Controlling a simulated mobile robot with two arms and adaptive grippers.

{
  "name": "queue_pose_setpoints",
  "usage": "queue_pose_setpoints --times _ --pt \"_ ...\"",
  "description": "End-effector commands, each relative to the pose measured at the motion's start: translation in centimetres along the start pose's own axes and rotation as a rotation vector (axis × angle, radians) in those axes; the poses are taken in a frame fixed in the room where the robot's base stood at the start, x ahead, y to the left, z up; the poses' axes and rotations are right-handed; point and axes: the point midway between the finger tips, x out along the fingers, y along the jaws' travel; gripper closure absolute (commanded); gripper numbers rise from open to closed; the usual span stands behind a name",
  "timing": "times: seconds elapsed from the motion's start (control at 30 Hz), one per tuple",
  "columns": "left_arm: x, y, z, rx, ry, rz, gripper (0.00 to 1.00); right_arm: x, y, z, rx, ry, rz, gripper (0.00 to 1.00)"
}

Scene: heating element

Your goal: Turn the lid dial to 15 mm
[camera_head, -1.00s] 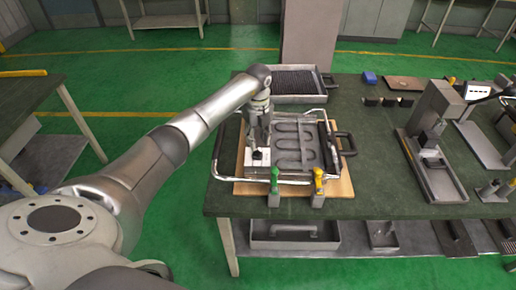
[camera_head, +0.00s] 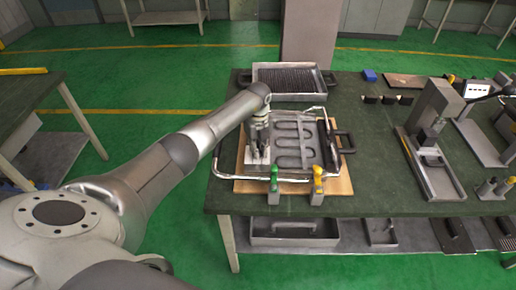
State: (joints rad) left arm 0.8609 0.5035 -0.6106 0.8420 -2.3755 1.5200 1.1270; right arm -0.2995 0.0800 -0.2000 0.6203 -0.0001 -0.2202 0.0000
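The heating element fixture (camera_head: 294,140) lies on a wooden board on the green table, with a serpentine groove in its grey plate. A lid dial cannot be made out at this size. My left gripper (camera_head: 258,158) points down over the left side of the fixture, at the small pale block there. Its fingers are too small and too merged with the block to tell whether they are open or shut, or touching it. My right gripper is not in view.
A green-handled clamp (camera_head: 274,183) and a yellow-handled clamp (camera_head: 318,182) stand at the fixture's front edge. A grey tray (camera_head: 291,97) lies behind it. A machine (camera_head: 433,125) stands to the right, with bare table (camera_head: 375,165) between.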

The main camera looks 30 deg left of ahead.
Motion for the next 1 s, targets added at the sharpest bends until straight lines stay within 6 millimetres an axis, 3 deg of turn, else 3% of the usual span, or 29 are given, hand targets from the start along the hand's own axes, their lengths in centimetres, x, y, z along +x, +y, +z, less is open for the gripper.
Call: queue_pose_setpoints --times 0.47,1.0 --pt "0.1 0.0 0.0 0.072 -0.001 0.000 1.00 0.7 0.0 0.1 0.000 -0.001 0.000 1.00" --pt "0.3 0.2 0.2 0.528 -0.002 -0.001 1.00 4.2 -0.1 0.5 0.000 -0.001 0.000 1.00"
